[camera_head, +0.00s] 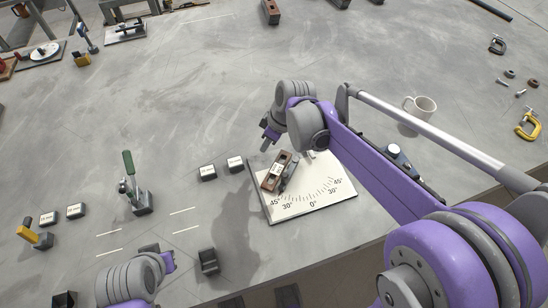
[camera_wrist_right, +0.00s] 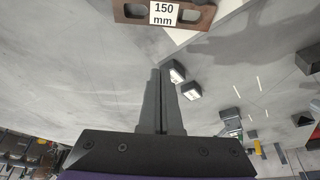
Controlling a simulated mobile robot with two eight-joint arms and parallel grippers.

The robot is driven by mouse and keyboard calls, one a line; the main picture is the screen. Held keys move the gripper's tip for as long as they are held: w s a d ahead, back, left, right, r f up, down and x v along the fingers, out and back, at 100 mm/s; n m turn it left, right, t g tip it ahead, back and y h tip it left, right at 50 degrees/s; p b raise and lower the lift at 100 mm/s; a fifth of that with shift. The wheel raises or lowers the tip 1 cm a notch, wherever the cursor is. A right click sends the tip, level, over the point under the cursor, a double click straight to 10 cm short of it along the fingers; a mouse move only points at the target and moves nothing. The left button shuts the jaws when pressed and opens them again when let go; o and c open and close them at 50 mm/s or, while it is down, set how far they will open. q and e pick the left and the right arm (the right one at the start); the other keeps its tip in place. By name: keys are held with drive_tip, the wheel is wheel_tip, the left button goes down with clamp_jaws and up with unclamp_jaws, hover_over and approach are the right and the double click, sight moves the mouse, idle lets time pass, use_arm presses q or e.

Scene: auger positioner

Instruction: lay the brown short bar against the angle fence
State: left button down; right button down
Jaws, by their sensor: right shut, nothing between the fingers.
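A brown bar (camera_head: 272,177) with two slots and a white label lies on the white angle-scale plate (camera_head: 325,198). Its label reads 150 mm in the right wrist view (camera_wrist_right: 190,12). The dark angle fence (camera_head: 290,170) stands along the bar's right side, roughly parallel to it; I cannot tell whether they touch. My right gripper (camera_head: 267,135) is above and behind the bar's far end, apart from it. Its fingers (camera_wrist_right: 158,72) are shut and empty. My left arm shows at the bottom left, with its gripper's fingers (camera_head: 165,260) too unclear to read.
Two small labelled blocks (camera_head: 222,167) sit left of the plate. A green-handled clamp (camera_head: 131,180) and a dark bracket (camera_head: 208,261) stand farther left and nearer.

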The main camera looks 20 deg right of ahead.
sight(271, 167)
use_arm(q)
drive_tip(key=shift+a+f+b, duration=0.15)
drive_tip(key=shift+f+b, duration=0.25)
drive_tip(key=shift+f, duration=0.1)
use_arm(e)
drive_tip(key=x, duration=1)
drive_tip(key=shift+a+r, duration=0.1)
drive_tip(key=shift+a, duration=0.05)
use_arm(q)
drive_tip(key=shift+r, duration=0.25)
use_arm(e)
drive_tip(key=s+d, duration=0.2)
drive_tip(key=shift+s+d+r, duration=0.15)
drive_tip(key=shift+d, duration=0.15)
drive_tip(key=shift+s+d, duration=0.25)
use_arm(q)
drive_tip(key=shift+f, duration=0.15)
use_arm(e)
drive_tip(key=shift+s+d, duration=0.55)
drive_tip(key=shift+d, duration=0.05)
